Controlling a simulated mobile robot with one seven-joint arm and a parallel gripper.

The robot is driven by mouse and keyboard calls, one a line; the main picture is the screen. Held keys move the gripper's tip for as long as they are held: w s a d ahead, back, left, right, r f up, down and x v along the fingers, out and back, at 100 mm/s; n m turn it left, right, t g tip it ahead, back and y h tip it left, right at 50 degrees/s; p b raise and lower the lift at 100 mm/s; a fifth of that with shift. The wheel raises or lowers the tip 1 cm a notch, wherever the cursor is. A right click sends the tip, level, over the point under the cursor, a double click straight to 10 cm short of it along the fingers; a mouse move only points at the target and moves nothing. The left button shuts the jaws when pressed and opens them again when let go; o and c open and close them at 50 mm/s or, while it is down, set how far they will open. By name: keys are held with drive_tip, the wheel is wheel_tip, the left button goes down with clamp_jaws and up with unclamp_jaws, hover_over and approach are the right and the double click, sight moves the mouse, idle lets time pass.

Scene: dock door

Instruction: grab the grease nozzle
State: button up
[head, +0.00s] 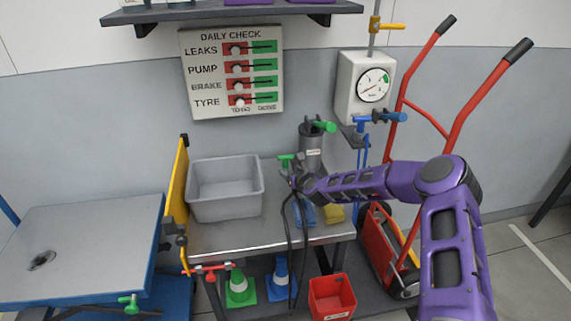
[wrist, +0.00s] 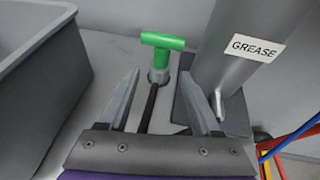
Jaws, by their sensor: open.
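The grease nozzle shows in the wrist view as a green T-shaped handle (wrist: 162,42) upright in a grey collar on the metal bench, with a black hose running toward me. In the head view its green top (head: 286,158) shows just beyond my gripper (head: 295,179). In the wrist view my gripper (wrist: 160,76) is open, with its two fingers either side of the nozzle's line. The green handle lies ahead of the fingertips, and nothing is held. The grey cylinder labelled GREASE (wrist: 232,62) stands close to the right finger; it also shows in the head view (head: 311,152).
A grey tub (head: 225,207) stands left on the bench, its wall (wrist: 62,85) near my left finger. A yellow panel (head: 179,200) edges the bench's left side. A red hand truck (head: 468,108) leans at the right. A gauge box (head: 347,88) hangs on the wall behind.

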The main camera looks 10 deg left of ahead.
sight(287, 166)
drive_tip(key=shift+r+x, duration=0.1)
drive_tip(key=shift+x, duration=0.95)
drive_tip(key=shift+r+x, duration=0.15)
drive_tip(key=shift+x, duration=0.95)
drive_tip(key=shift+w, duration=0.1)
clamp_jaws()
